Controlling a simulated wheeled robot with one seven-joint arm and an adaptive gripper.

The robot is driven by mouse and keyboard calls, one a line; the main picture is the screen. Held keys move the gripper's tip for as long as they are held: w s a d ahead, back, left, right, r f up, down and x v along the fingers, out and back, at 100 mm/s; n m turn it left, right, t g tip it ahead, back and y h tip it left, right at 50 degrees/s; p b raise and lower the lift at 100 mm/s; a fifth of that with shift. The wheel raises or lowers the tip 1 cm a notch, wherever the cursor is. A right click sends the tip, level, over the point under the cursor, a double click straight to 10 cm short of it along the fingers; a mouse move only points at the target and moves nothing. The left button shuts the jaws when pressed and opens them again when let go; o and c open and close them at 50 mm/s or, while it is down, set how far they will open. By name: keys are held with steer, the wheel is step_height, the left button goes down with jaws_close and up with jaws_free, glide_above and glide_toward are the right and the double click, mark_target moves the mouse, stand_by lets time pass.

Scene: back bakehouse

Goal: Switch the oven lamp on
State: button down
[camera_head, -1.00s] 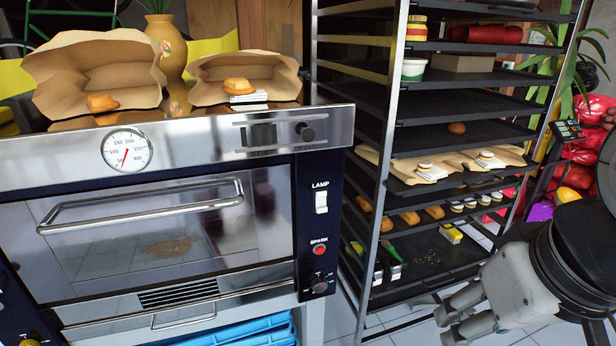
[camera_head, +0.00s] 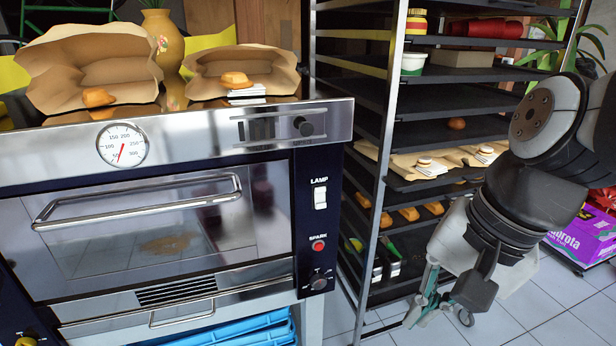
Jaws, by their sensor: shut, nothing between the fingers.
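The oven (camera_head: 80,297) fills the left of the view, with its glass door and bar handle closed. On its dark right-hand panel, under the word LAMP, is a white rocker switch (camera_head: 320,198). I cannot tell from its tilt which way it is set. The oven window shows no clear glow. My gripper (camera_head: 424,300) hangs low in front of the rack, right of and below the switch, well apart from it. It points downward, shut and empty, with its fingertips small in the view.
A red SPARK button (camera_head: 318,245) and a dark knob (camera_head: 318,282) sit below the switch. A tall rack (camera_head: 388,130) with loaded trays stands right of the oven. Paper bags (camera_head: 88,62) and a vase (camera_head: 165,45) are on top. Tiled floor (camera_head: 545,315) is free at lower right.

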mark_target(320, 198)
steer(key=w+a+f+m+y+b, duration=0.15)
steer(key=w+m+y, duration=0.25)
steer(key=w+m, duration=0.4)
steer(key=w+a+f+m+y, duration=0.35)
steer(key=w+m, duration=0.35)
steer(key=m, duration=0.3)
steer(key=w+d+f+m+t+y, duration=0.2)
steer(key=w+d+m+t, duration=0.1)
steer(key=w+m, duration=0.4)
steer(key=w+d+f+m+t+y+b, duration=0.1)
steer(key=w+d+f+m+t+y, duration=0.1)
steer(key=w+m, duration=0.5)
steer(key=d+f+m+t, duration=0.1)
steer(key=d+m, duration=0.1)
steer(key=m, duration=0.1)
steer(key=shift+w+d+f+m, duration=0.25)
steer(key=shift+w+d+m, duration=0.05)
steer(key=shift+d, duration=0.1)
steer(key=shift+a, duration=0.1)
steer(key=shift+w+d+b+x, duration=0.25)
steer(key=shift+w+x, duration=0.2)
steer(key=shift+x, duration=1.65)
steer(key=shift+w+d+b+x, duration=0.2)
steer(key=shift+w+x, duration=0.2)
steer(key=shift+x, duration=1.75)
steer(key=shift+w+d+b+x, duration=0.2)
steer(key=shift+w+x, duration=0.25)
steer(key=shift+x, duration=1.65)
